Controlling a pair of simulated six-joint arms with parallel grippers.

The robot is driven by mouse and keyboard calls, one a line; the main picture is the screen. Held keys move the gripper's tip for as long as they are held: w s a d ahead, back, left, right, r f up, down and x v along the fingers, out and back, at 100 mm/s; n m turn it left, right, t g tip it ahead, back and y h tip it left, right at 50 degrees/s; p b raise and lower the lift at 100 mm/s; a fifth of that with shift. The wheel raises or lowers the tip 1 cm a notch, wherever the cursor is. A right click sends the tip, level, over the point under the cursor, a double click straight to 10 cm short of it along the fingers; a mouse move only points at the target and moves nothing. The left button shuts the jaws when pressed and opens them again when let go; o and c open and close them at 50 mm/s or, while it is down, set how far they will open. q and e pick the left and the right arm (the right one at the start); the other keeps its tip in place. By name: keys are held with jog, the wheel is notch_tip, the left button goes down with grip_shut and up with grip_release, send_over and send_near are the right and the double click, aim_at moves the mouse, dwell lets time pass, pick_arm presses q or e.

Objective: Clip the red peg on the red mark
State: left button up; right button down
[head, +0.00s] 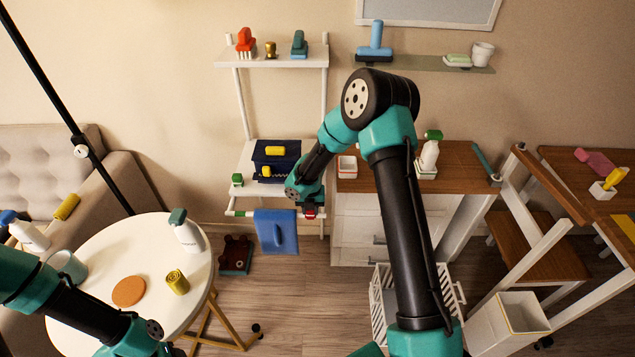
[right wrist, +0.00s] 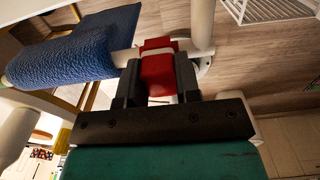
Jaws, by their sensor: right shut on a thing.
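The red peg (right wrist: 158,70) is held between the two dark fingers of my right gripper (right wrist: 157,80). In the right wrist view the peg is at the white rail (right wrist: 200,25) and overlaps it; I cannot tell whether it is clipped around it. In the head view my right gripper (head: 309,205) is at the right part of the rail below the white shelf, with the red peg (head: 310,213) just showing. A blue cloth (head: 276,240) hangs over the rail, left of the peg. I cannot make out the red mark. My left gripper is out of view.
A dark blue box (head: 275,158) with yellow items stands on the shelf above the rail. A small green object (head: 237,180) is at the shelf's left. A wooden-topped cabinet (head: 350,215) stands close on the right. A round white table (head: 115,255) is at the left.

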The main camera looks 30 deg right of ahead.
jog(key=shift+f, duration=0.1)
jog(key=c, duration=0.8)
grip_release()
jog(key=shift+o, duration=0.2)
notch_tip(320, 180, up, 18)
jog(key=shift+f, duration=0.25)
jog(key=shift+f, duration=0.1)
